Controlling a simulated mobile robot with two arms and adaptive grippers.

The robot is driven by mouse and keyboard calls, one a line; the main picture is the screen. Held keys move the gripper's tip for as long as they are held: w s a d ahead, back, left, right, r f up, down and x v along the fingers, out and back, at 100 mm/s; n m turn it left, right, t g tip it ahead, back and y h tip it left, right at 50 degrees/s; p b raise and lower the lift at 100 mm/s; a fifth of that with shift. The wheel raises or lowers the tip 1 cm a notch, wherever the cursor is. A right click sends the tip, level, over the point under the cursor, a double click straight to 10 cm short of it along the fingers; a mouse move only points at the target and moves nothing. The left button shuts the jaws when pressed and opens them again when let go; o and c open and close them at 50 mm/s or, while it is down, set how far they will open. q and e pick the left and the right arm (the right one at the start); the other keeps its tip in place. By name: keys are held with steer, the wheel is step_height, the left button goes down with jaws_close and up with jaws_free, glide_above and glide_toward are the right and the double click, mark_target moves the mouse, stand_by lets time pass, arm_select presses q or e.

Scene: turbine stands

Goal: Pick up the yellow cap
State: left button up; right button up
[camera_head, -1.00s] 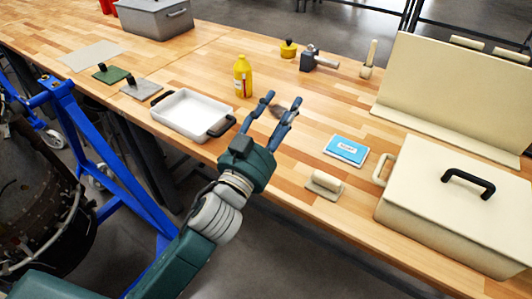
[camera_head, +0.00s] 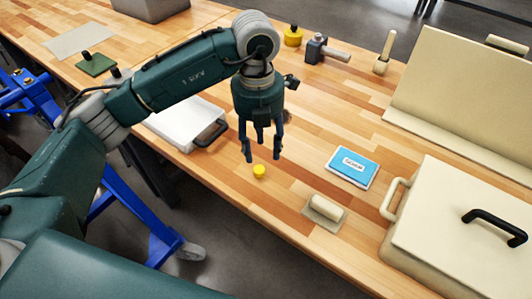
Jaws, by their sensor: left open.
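The yellow cap (camera_head: 260,171) is a small round yellow piece near the front edge of the wooden table. My left gripper (camera_head: 263,151) points down with its fingers spread, empty, just above and behind the cap in the picture. The fingertips look close to the cap, but I cannot tell the exact height gap. My right gripper is not in view.
Right are a blue box (camera_head: 352,167), a beige float (camera_head: 325,212) and a large beige case (camera_head: 455,215).

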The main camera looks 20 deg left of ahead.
mark_target(259, 169)
arm_select(q)
steer(key=shift+s+a+f+y+p, duration=0.25)
steer(key=shift+a+f+y+p, duration=0.1)
steer(key=shift+a+f, duration=0.15)
steer(key=f, duration=0.1)
steer(key=s+f, duration=0.1)
steer(key=f, duration=0.1)
steer(key=shift+d+p, duration=0.1)
steer(key=shift+p, duration=0.3)
steer(key=shift+w+f, duration=0.25)
steer(key=shift+f, duration=0.1)
steer(key=f+p, duration=0.1)
steer(key=f, duration=0.1)
steer(key=w+f+p, duration=0.1)
steer(key=f, duration=0.1)
steer(key=shift+f+p, duration=0.15)
steer(key=shift+p, duration=0.2)
steer(key=shift+w+f, duration=0.1)
steer(key=shift+f, duration=0.35)
steer(key=c, duration=0.9)
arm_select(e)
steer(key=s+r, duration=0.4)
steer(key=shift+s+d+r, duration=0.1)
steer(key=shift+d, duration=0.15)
